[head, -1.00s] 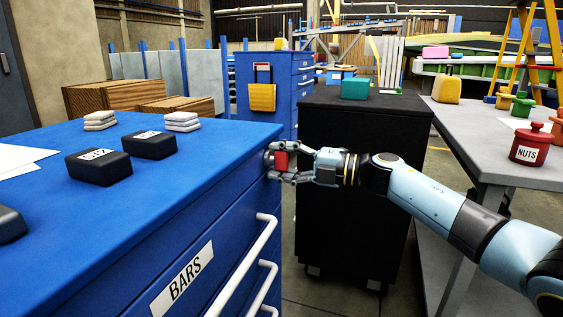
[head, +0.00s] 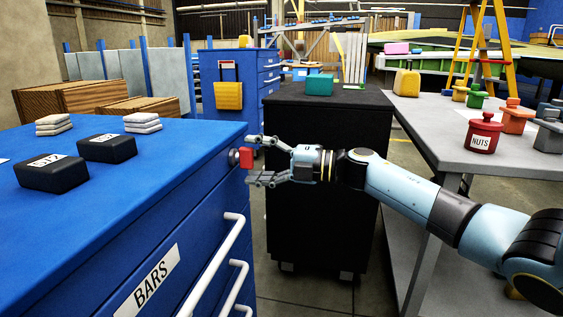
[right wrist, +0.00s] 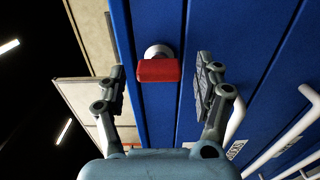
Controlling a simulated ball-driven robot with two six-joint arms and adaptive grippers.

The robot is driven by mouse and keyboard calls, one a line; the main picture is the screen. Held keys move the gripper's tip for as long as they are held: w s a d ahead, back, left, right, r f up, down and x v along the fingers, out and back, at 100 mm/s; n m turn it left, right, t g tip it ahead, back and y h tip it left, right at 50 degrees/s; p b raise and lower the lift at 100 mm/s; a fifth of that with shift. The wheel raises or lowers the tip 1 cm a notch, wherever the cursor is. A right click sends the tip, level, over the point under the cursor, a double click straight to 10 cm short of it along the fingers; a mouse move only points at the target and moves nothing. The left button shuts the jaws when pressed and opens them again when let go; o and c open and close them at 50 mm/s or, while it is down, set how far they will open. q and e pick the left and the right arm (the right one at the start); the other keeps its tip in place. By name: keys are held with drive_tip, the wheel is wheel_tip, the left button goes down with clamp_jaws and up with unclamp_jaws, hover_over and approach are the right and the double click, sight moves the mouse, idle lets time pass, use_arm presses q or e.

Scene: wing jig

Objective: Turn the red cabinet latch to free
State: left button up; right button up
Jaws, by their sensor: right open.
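The red latch (head: 246,158) sticks out from a round metal mount near the top corner of the blue cabinet (head: 190,215). In the right wrist view the latch (right wrist: 158,71) is a red block lying crosswise below its silver mount. My right gripper (head: 254,161) is open, with one finger above the latch and one below it in the head view. In the right wrist view the open fingers (right wrist: 160,66) stand on either side of the latch with a clear gap to each. My left gripper is not in view.
Black boxes (head: 52,172) and white stacks (head: 143,122) sit on the cabinet top. White drawer handles (head: 215,265) stick out below the latch. A black cabinet (head: 320,190) stands behind my right arm. A grey table (head: 430,130) with a red NUTS jar (head: 483,133) is at right.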

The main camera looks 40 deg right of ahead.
drive_tip(key=v, duration=0.9)
drive_tip(key=shift+s+d, duration=0.2)
drive_tip(key=shift+s, duration=0.1)
